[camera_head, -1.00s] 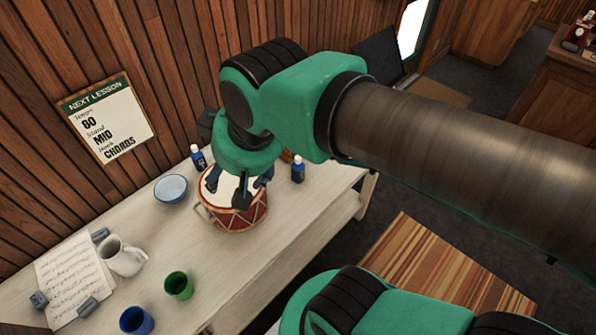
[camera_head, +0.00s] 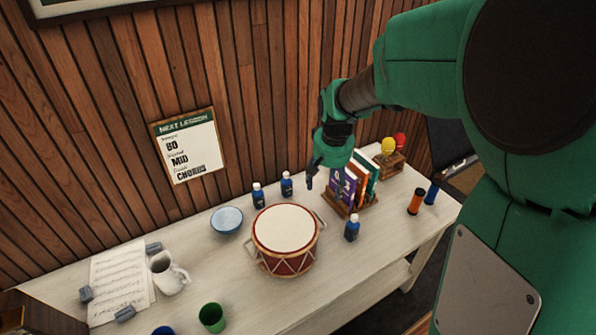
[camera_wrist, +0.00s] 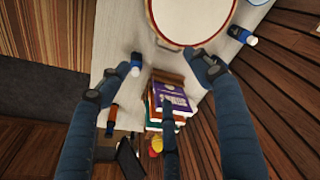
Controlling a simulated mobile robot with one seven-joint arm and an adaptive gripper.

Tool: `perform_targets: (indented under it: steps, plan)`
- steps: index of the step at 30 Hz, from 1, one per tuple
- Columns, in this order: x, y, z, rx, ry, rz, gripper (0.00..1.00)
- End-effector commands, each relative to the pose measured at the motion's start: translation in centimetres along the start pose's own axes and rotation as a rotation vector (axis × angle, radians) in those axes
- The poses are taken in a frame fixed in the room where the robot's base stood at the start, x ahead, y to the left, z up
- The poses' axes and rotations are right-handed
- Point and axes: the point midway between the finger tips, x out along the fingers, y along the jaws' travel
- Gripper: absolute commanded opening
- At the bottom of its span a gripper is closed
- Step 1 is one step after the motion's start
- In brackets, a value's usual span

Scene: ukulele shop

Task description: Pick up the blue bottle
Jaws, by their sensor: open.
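Several blue bottles with white caps stand upright on the white table (camera_head: 335,280). One bottle (camera_head: 258,198) is behind the drum. Another bottle (camera_head: 287,186) is just right of it, near the wall. A third bottle (camera_head: 351,229) stands in front of the books. My gripper (camera_head: 312,177) is open and empty above the table, left of the books. In the wrist view my gripper (camera_wrist: 165,75) has its fingers spread over the books. There, one bottle (camera_wrist: 136,66) shows by the left fingertip and another bottle (camera_wrist: 240,35) at upper right, both apart in depth as far as I can tell.
A red drum (camera_head: 284,232) stands mid-table, with a blue bowl (camera_head: 226,220) to its left. Books (camera_head: 350,185) stand in a wooden rack. Orange (camera_head: 415,203) and blue (camera_head: 433,192) cylinders are at right. A green cup (camera_head: 212,317) and white pitcher (camera_head: 168,274) are at left.

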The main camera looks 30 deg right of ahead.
Motion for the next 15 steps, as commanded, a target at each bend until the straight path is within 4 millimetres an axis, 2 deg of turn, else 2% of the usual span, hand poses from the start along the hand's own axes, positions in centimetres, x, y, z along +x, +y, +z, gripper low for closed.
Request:
perform_targets:
  steps: [1,6,12,15]
  plan:
    - [1.7,1.3,-0.7,0.026,-0.022,0.005,0.64]
    - [6.9,5.3,-2.6,0.103,-0.075,0.016,0.64]
    - [12.8,9.9,-3.6,0.187,-0.132,0.025,0.64]
    - [15.1,11.6,-3.7,0.217,-0.151,0.027,0.64]
